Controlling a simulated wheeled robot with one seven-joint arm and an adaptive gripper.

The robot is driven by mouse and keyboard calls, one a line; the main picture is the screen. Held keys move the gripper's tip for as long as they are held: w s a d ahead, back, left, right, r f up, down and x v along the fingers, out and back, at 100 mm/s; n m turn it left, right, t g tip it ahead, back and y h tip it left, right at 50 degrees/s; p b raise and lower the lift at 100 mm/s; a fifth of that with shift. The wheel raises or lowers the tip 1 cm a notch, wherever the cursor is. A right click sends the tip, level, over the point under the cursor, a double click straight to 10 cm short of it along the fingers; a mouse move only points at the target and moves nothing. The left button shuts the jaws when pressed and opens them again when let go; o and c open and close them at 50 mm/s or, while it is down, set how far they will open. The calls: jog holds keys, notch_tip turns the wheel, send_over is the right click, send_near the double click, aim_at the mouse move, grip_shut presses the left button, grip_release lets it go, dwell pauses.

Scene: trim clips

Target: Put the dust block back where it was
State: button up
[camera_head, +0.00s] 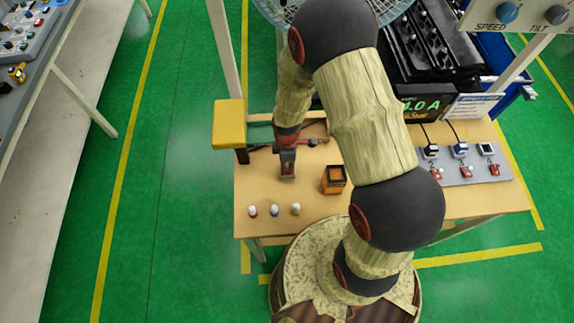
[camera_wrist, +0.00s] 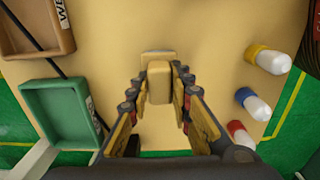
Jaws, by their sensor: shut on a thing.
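My gripper (camera_wrist: 158,92) is shut on a small tan block (camera_wrist: 158,75), which I take to be the dust block. The block shows between the two fingers in the wrist view, with a paler edge at its far end. In the head view my gripper (camera_head: 287,170) points down over the left part of the wooden table (camera_head: 310,215). The block is hard to make out there. I cannot tell whether it touches the tabletop.
A green tray (camera_wrist: 58,112) and a brown tray (camera_wrist: 38,25) lie left in the wrist view. Three white-topped pieces (camera_head: 274,211) stand near the front edge. An orange box (camera_head: 334,180) stands right of my gripper. A grey panel (camera_head: 465,170) lies farther right.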

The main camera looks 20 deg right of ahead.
jog(key=o, duration=1)
notch_tip(320, 180, up, 29)
jog(key=s+m+t, duration=0.2)
jog(key=m+t, duration=0.1)
jog(key=m, duration=0.3)
jog(key=s+r+m+t, duration=0.2)
jog(key=s+r+m, duration=0.6)
jog(key=s+r, duration=0.4)
jog(key=shift+r+t, duration=0.3)
jog(key=shift+r, duration=0.65)
